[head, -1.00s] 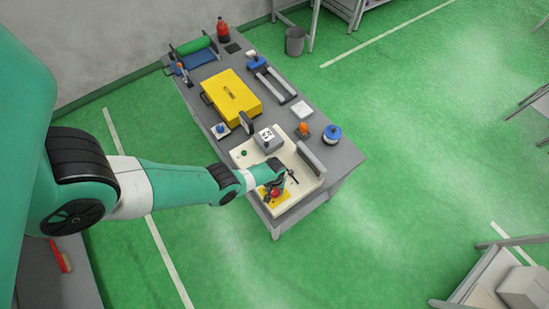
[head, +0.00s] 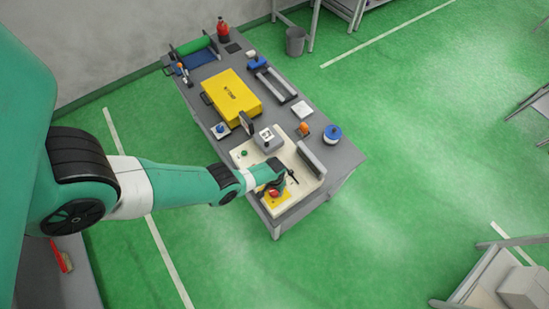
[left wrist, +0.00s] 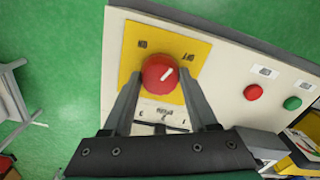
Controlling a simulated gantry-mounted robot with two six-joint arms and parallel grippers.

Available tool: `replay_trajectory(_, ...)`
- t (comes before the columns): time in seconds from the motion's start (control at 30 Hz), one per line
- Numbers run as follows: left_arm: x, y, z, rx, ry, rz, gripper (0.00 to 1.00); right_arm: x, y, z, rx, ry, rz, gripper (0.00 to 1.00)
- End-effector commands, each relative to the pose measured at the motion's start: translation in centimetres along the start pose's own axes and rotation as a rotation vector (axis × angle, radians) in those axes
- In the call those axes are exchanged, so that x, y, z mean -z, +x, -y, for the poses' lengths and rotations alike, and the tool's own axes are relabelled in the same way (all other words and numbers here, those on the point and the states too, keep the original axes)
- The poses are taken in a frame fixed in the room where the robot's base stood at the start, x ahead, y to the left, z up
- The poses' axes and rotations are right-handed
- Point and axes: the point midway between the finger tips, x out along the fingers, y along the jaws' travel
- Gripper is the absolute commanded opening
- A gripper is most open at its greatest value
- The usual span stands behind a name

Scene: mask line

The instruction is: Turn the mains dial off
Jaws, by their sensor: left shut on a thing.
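The mains dial (left wrist: 160,74) is a round red knob on a yellow plate (left wrist: 127,62) marked ON and OFF. Its white pointer line slants up and right, towards the OFF mark. In the head view the dial (head: 274,193) shows as a small red spot at the near end of the cream panel (head: 243,158). My left gripper (left wrist: 160,84) is shut on the dial, with one finger at each side of it; it also shows in the head view (head: 277,188). My right gripper is out of view.
Beside the dial, the panel carries a red button (left wrist: 253,92) and a green button (left wrist: 292,103). Further back on the bench stand a grey box (head: 268,139), a yellow case (head: 231,95) and a blue-topped round container (head: 332,134). Green floor surrounds the bench.

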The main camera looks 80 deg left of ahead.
Motion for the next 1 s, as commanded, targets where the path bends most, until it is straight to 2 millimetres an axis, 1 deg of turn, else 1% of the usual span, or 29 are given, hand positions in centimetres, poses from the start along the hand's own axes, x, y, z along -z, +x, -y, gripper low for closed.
replay_trajectory(0.2,-0.01,0.01,0.01,0.000,0.169,0.000,0.03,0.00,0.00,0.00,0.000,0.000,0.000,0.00)
replay_trajectory(0.5,-0.01,0.02,0.01,0.000,0.327,0.000,0.03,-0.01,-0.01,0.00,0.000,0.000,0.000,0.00)
replay_trajectory(0.7,-0.01,0.02,0.01,0.000,0.369,0.000,0.03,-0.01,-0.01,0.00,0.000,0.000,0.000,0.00)
replay_trajectory(1.0,-0.01,0.02,0.01,0.000,0.378,0.000,0.03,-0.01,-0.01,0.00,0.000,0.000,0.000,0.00)
